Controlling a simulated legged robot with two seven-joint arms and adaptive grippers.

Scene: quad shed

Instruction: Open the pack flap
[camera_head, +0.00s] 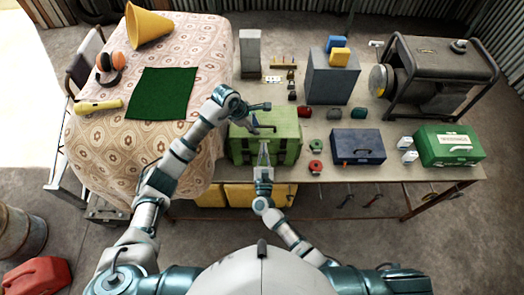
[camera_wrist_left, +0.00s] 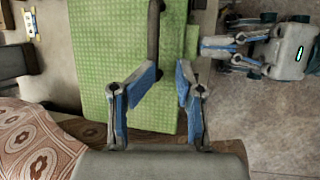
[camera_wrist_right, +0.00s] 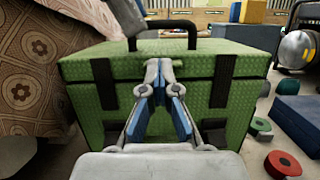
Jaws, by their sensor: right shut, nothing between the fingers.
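The pack is a green textured box (camera_head: 283,143) with two black straps on its front, at the front edge of the table. Its lid lies down over the body in the right wrist view (camera_wrist_right: 165,66), and a black handle (camera_wrist_right: 190,24) arches above the top. My left gripper (camera_head: 266,107) is open over the pack's top. In the left wrist view its parted fingers (camera_wrist_left: 170,68) are close to the handle (camera_wrist_left: 154,35); whether they touch it is unclear. My right gripper (camera_wrist_right: 165,66) is shut and empty at the pack's front, fingertips near the lid's front edge.
A blue case (camera_head: 358,147) and a green case (camera_head: 448,146) stand to the right. Red and green rolls (camera_head: 315,167) lie close by the pack. A grey block (camera_head: 332,80) and a generator (camera_head: 440,75) stand behind. A patterned cloth (camera_head: 88,135) covers the left side.

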